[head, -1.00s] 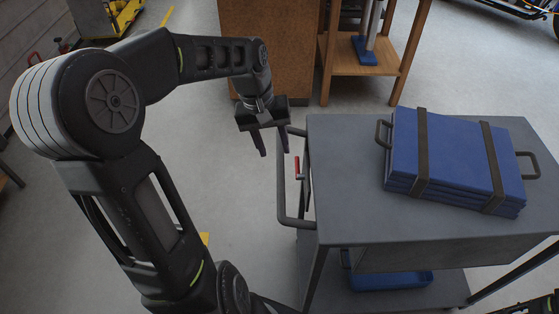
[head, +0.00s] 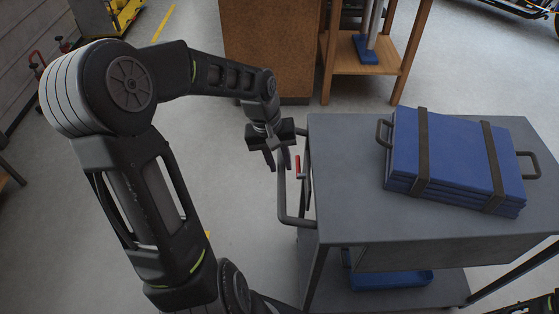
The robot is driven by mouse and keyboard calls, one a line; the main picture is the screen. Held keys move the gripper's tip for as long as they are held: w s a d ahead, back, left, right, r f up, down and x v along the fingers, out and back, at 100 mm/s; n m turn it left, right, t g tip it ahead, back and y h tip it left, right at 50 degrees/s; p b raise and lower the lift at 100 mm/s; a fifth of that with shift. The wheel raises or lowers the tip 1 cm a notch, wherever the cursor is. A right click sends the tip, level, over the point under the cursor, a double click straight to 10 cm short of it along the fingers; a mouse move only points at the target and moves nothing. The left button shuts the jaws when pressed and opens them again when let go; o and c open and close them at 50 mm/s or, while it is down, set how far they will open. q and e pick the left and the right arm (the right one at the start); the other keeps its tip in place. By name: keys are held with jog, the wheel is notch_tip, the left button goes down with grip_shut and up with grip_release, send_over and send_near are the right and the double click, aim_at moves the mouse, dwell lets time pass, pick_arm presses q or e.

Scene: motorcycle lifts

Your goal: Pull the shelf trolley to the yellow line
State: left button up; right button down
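The grey shelf trolley (head: 345,190) stands at the right in the head view, with a dark bar handle (head: 282,195) on its left end. A small red lever (head: 297,166) sits beside the handle. My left gripper (head: 276,162) is at the far part of the handle, its fingers apart and pointing down around or just over the bar. I cannot tell whether they touch it. A piece of yellow line (head: 163,22) shows on the floor at the upper left. A small yellow patch (head: 208,234) shows beside my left forearm.
Strapped blue pads (head: 455,160) lie on the trolley top, and a blue tray (head: 390,281) sits on its lower shelf. A wooden bench (head: 270,50) stands behind. A yellow machine (head: 125,12) stands far left. Grey floor left of the trolley is clear.

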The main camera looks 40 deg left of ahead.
pick_arm(q)
grip_shut()
dwell(1.0)
